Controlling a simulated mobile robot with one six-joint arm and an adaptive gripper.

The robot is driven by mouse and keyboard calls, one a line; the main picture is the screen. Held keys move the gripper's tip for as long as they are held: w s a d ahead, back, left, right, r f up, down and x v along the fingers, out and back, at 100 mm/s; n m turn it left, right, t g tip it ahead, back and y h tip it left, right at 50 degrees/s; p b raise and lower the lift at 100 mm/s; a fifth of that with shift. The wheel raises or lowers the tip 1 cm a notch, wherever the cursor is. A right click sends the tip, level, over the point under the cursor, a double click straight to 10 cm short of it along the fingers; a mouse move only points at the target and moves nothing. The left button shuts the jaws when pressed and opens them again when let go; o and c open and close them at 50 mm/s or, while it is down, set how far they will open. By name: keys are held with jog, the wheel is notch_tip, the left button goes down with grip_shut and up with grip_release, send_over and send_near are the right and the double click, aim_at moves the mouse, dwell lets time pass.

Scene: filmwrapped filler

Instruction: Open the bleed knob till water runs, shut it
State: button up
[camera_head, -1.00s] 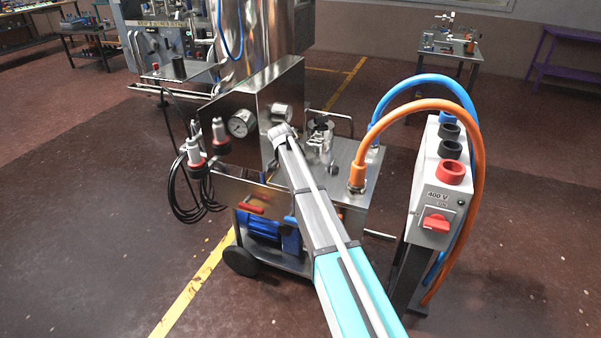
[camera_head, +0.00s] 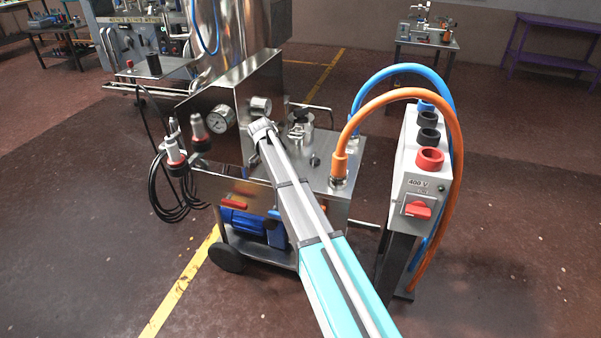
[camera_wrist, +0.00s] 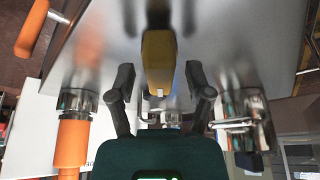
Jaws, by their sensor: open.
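In the wrist view, my gripper (camera_wrist: 163,92) has its two dark fingers apart. A yellow-brown, rounded piece (camera_wrist: 158,62) shows between them, seen close; I cannot tell whether it is the bleed knob or whether a finger touches it. A small dark knob (camera_head: 315,160) stands on the cart top, right of the arm. No running water is visible.
Floor in front is free.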

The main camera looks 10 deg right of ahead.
jog(key=n+t, duration=0.1)
jog(key=n, duration=0.3)
jog(key=shift+s+y, duration=0.1)
jog(key=shift+y, duration=0.3)
jog(key=n+t+y, duration=0.1)
jog(key=n, duration=0.3)
jog(key=shift+n+t+y, duration=0.5)
jog(key=shift+n+y, duration=0.4)
jog(key=shift+n, duration=1.2)
jog(key=shift+n+y, duration=0.9)
jog(key=shift+n, duration=1.3)
jog(key=shift+p+v, duration=1.15)
jog(key=shift+v, duration=0.05)
jog(key=p+v, duration=1.1)
jog(key=s+d+r+m+g+p, duration=0.1)
jog(key=s+p, duration=0.1)
jog(key=s, duration=0.8)
jog(key=s+r+g+p, duration=0.2)
jog(key=s, duration=0.9)
jog(key=shift+d+r+m+h, duration=0.3)
jog(key=shift+d+m+h, duration=0.1)
